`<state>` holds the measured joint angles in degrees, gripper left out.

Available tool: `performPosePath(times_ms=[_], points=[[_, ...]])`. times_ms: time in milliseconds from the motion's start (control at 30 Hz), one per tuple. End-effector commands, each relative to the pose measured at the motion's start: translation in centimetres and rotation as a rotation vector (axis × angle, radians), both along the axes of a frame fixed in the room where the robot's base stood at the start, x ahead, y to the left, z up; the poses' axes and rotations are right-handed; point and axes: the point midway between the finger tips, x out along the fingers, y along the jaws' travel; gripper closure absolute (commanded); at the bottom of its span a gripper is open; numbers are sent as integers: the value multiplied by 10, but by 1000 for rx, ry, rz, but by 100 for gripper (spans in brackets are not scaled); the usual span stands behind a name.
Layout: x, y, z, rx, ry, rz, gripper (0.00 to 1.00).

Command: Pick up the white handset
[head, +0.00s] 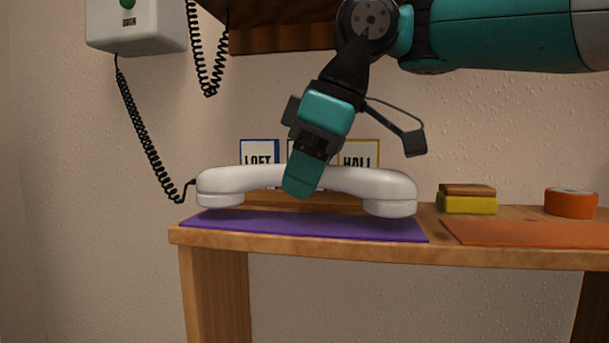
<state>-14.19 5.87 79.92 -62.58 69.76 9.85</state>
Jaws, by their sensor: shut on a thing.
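The white handset (370,183) lies lengthwise across the head view, above the purple mat (310,226) on the wooden table. Its two ends point down, and a thin dark gap seems to show between them and the mat. My gripper (300,187) comes down from above and is shut on the middle of the handset's grip. Only the near finger shows clearly; the far finger is hidden behind the handset. A black coiled cord (145,140) runs from the handset's left end up to the white wall box (140,27).
Cards marked LOFT (258,153) and HALL (360,156) stand behind the handset, with another card between them mostly hidden. A yellow and brown block (467,203), an orange tape roll (571,203) and an orange mat (530,233) are on the right. A second coiled cord (207,60) hangs above.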

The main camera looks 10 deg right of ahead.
Motion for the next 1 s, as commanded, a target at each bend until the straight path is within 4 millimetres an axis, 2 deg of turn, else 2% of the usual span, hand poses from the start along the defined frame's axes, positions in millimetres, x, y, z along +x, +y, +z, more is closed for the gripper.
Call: performPosePath(times_ms=[33,167,267,700,833,1000], points=[[0,0,12,1,-1,0,100],[-1,-1,28,1,-1,-1,100],[-10,-25,21,0,-1,-6,100],[-52,-128,22,1,0,-9,100],[-60,-148,21,1,0,-6,100],[-67,-162,20,1,-1,-4,100]])
